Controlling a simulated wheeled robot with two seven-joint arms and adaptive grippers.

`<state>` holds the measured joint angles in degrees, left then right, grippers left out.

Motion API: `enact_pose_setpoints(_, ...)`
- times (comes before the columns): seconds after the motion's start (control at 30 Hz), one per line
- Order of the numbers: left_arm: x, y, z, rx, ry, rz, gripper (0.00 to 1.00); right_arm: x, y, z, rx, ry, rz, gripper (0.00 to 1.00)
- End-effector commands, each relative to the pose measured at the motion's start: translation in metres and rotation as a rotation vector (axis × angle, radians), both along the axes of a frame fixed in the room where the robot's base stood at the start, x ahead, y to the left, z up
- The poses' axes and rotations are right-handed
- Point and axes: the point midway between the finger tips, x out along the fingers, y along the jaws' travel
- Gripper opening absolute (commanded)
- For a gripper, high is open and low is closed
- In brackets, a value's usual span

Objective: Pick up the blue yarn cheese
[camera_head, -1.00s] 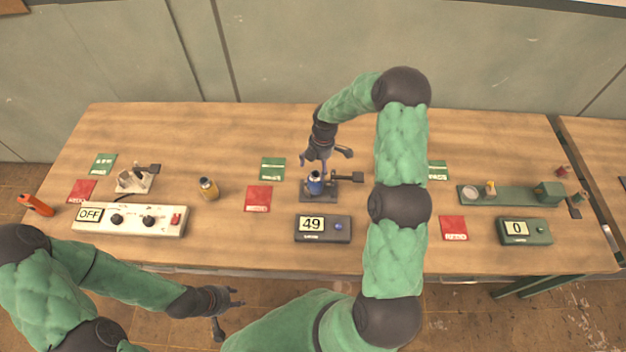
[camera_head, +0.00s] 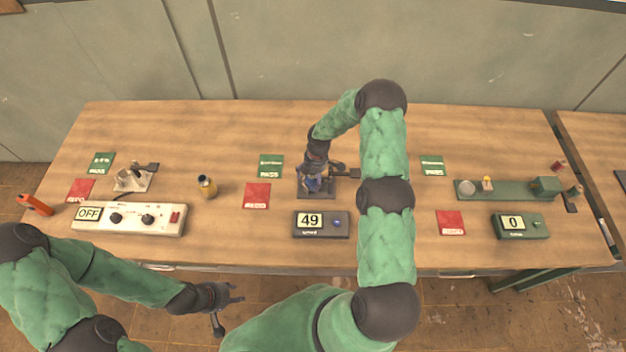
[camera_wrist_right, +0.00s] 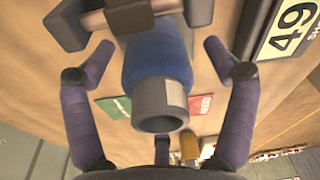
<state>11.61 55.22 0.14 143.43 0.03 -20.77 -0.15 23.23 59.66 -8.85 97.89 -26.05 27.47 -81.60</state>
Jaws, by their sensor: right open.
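The blue yarn cheese (camera_wrist_right: 157,65) is a blue-wound spool with a grey tube end, standing on a small dark device in the middle of the table. In the head view its blue (camera_head: 314,184) shows just under my right gripper (camera_head: 316,182). In the right wrist view the open fingers of my right gripper (camera_wrist_right: 160,90) stand on either side of the spool, with gaps visible between them and it. My left gripper (camera_head: 222,300) is low at the front, off the table edge, and its fingers look apart.
A grey box reading 49 (camera_head: 321,225) lies just in front of the device. A yellow spool (camera_head: 207,187) stands to the left. Red (camera_head: 257,195) and green (camera_head: 271,166) cards lie beside the device. A green balance bench (camera_head: 510,190) is at the right.

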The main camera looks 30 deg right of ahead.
Motion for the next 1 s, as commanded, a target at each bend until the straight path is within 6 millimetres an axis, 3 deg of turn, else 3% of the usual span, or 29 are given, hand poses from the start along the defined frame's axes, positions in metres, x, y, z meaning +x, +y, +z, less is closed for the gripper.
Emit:
enact_pose_setpoints(0.17,0.000,0.000,0.000,0.000,0.000,0.000,0.40,0.000,0.000,0.000,0.000,-0.001,0.000,0.83)
enact_pose_setpoints(0.37,0.000,0.000,0.000,0.000,0.000,0.000,0.40,0.000,0.000,0.000,0.000,0.000,0.000,0.27)
enact_pose_setpoints(0.53,0.000,0.000,0.000,0.000,0.000,0.000,0.40,-0.001,0.001,0.000,0.001,0.001,0.000,0.24)
enact_pose_setpoints(0.57,0.000,0.000,0.000,0.000,0.000,0.000,0.40,0.000,0.001,0.000,0.000,0.001,0.000,0.19)
enact_pose_setpoints(0.77,0.000,0.000,0.000,0.000,0.000,0.000,0.40,-0.001,0.001,0.001,0.001,0.002,0.001,0.19)
enact_pose_setpoints(1.0,0.000,0.000,-0.002,0.000,0.000,0.000,0.40,0.000,0.001,0.024,0.000,-0.001,0.001,0.19)
